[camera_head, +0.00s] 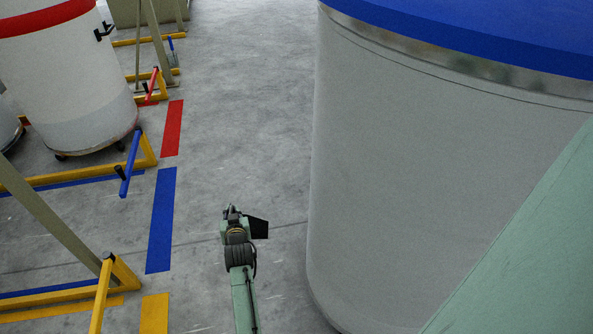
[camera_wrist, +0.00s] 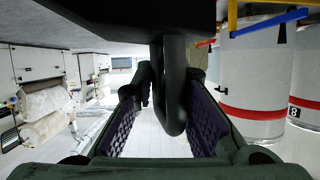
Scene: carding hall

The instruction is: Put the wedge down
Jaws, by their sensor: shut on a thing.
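The black wedge (camera_head: 258,228) shows beside the end of my arm in the head view, held above the grey floor. In the wrist view the wedge's dark body (camera_wrist: 125,14) fills the top, and its black loop handle (camera_wrist: 173,110) hangs between the fingers. My gripper (camera_wrist: 168,86), with purple pads on its inner faces, is shut on this handle. In the head view my gripper (camera_head: 234,212) is small, and its fingers are hard to make out.
A large grey can with a blue rim (camera_head: 440,170) stands close at right. Blue (camera_head: 161,220), red (camera_head: 172,128) and yellow (camera_head: 154,313) floor strips run along the left, beside yellow frames with blue or red levers (camera_head: 131,163). A white can (camera_head: 65,95) stands behind. The middle aisle is clear.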

